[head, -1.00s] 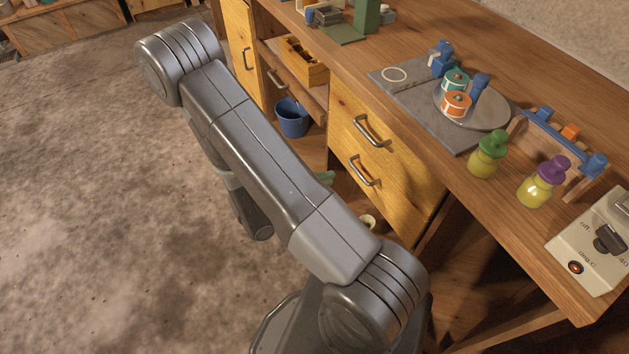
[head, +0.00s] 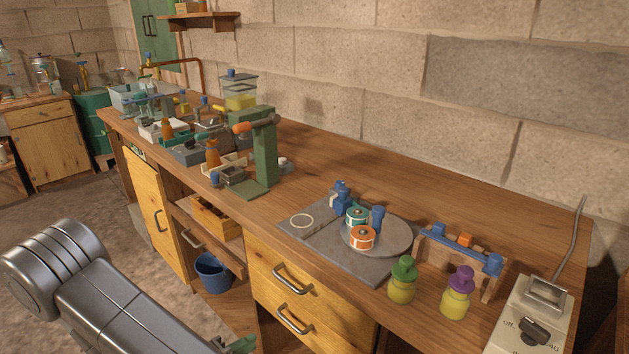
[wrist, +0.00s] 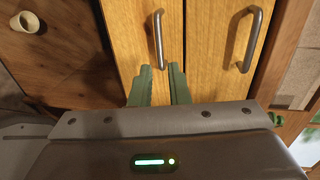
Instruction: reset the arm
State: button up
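My gripper (wrist: 161,67) shows in the wrist view with its two green fingers a little apart. I see nothing held between them. The fingers point towards the yellow wooden drawer fronts (wrist: 200,85), and the end of a metal handle (wrist: 158,38) appears just beyond the fingertips. I cannot tell how far off it is. In the head view my grey arm lies at the lower left, low in front of the workbench (head: 335,150). Only a bit of a green finger shows at the bottom edge, and the rest of the gripper is out of frame.
On the bench are a grey mat (head: 300,240) with a round plate and labelled rolls, a green-capped bottle (head: 402,283), a purple-capped bottle (head: 456,297), a control box (head: 530,320) and a green press (head: 266,150). A blue bucket (head: 213,275) stands under it. A small cup (wrist: 26,22) shows in the wrist view.

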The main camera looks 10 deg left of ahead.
aim_at(286, 321)
jog(key=shift+b+x, duration=0.5)
jog(key=shift+x, duration=6.35)
